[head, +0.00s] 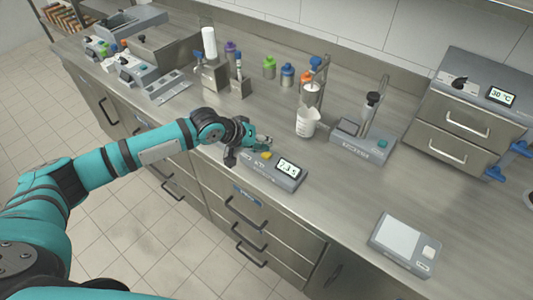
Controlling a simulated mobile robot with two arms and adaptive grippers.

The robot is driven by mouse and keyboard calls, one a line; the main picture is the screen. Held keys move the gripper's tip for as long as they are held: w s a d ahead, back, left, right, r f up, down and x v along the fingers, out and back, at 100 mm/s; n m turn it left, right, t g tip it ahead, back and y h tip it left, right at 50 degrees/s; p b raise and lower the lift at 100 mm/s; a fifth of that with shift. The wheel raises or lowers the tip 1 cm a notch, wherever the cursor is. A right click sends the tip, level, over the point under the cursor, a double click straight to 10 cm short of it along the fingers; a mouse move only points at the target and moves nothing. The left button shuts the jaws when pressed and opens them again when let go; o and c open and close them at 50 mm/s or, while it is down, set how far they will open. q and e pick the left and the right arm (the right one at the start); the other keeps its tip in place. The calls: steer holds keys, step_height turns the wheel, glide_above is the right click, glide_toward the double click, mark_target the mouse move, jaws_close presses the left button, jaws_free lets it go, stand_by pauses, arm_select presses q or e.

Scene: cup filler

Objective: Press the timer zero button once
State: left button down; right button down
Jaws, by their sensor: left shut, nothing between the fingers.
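The timer (272,174) is a grey box near the counter's front edge, with a lit display (289,168) that appears to read 7.3 s. A yellow button (266,155) shows on its top. The button's label is too small to read. My left gripper (264,143) is shut and empty, just behind the timer's left end and close to the yellow button. I cannot tell whether it touches the timer. The gripper and wrist hide part of the timer's left end. My right gripper is not in view.
A white beaker (307,122) stands under a dispenser behind the timer. A grey device with a post (362,146) is to its right. A flat scale (402,240) lies at the front right. Several coloured bottles stand at the back. The counter between timer and scale is clear.

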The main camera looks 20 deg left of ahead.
arm_select(q)
steer(key=shift+f, duration=0.1)
stand_by(0.3)
steer(key=shift+f, duration=0.3)
steer(key=shift+f, duration=0.6)
stand_by(0.8)
steer(key=shift+r+p, duration=0.95)
steer(key=shift+p, duration=0.2)
step_height(320, 180, up, 5)
steer(key=p, duration=0.5)
steer(key=shift+r, duration=0.1)
